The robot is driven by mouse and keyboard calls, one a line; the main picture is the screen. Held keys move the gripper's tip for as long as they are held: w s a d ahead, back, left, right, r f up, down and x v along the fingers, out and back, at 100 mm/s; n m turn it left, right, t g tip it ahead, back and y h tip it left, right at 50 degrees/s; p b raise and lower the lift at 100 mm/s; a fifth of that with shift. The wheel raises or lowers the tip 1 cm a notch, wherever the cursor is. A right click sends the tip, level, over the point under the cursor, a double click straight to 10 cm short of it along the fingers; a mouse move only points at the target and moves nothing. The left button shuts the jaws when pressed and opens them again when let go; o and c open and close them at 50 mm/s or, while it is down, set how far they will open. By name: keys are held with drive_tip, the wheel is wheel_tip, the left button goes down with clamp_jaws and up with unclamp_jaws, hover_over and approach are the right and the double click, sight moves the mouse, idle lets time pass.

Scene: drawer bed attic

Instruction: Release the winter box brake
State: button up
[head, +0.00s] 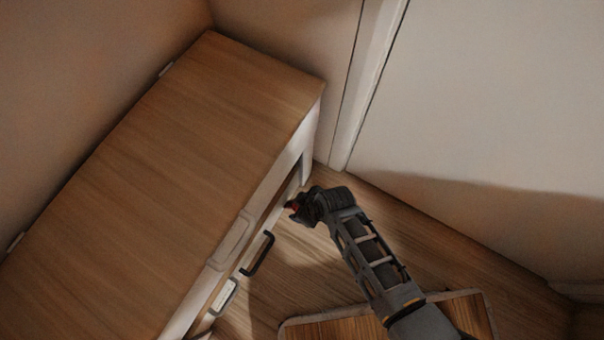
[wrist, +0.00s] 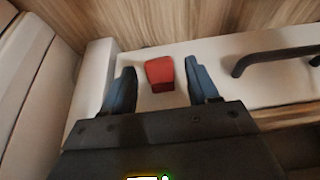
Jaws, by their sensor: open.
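The red brake piece (wrist: 160,74) sits on the white front of the winter box (wrist: 222,56). In the wrist view it lies between the two blue fingers of my gripper (wrist: 161,88), which are open, with a gap showing on each side of it. I cannot tell whether the fingers touch the white front. In the head view my gripper (head: 296,207) is at the far end of the box front, low beside the bed unit, with a small bit of red (head: 293,206) at its tip. The box has a dark bar handle (head: 258,253), also seen in the wrist view (wrist: 275,57).
A wood-topped bed unit (head: 165,160) stands over the box, with a pale label (head: 224,296) on the front. A wooden-topped piece (head: 465,312) is at the bottom. A white door or wall panel (head: 490,95) rises at the right. Wooden floor (head: 310,255) is bare beside the box.

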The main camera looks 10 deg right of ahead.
drive_tip(key=shift+c, duration=0.3)
clamp_jaws()
idle(0.3)
